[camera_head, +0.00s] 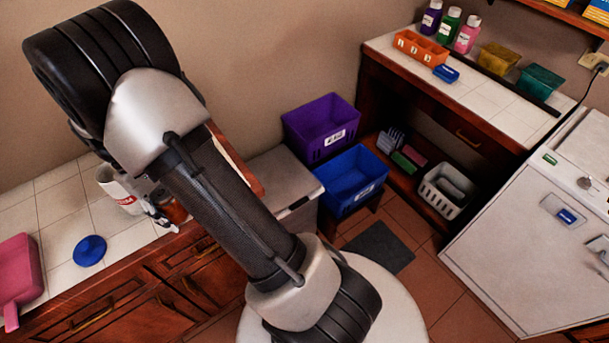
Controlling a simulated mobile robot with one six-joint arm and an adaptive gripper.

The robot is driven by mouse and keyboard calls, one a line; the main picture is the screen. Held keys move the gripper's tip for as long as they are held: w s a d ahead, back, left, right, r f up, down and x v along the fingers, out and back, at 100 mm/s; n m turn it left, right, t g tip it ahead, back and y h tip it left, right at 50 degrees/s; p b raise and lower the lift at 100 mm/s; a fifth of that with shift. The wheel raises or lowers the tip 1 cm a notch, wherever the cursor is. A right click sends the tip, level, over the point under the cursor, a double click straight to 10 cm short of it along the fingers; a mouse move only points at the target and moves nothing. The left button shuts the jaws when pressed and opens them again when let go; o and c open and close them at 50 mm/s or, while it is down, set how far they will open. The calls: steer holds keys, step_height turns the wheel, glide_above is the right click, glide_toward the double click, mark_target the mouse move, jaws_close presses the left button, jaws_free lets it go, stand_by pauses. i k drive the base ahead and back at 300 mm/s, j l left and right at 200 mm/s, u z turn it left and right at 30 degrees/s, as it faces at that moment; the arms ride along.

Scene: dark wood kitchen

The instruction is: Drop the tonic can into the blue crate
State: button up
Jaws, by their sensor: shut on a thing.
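My gripper (158,213) shows only in part at the left counter, behind my arm. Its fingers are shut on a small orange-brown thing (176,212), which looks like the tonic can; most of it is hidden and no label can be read. The blue crate (345,188) stands open right of my arm, on a low dark stand, with a white label on its front. My gripper is well to the left of the crate. The inside of the crate that I can see looks empty.
A white mug with red letters (118,190) stands close left of my gripper. A blue lid (90,250) and a pink container (20,270) lie on the counter. A purple crate (318,125) stands behind the blue one. A grey bin (283,180) is left of the crates.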

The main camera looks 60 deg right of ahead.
mark_target(348, 192)
steer(key=k+l+z, duration=0.1)
steer(key=l, duration=0.75)
steer(key=k+l+z, duration=0.1)
steer(key=l, duration=0.7)
steer(key=k+l, duration=0.1)
steer(key=l, duration=1.15)
steer(key=i+l+z, duration=0.1)
steer(key=l, duration=0.3)
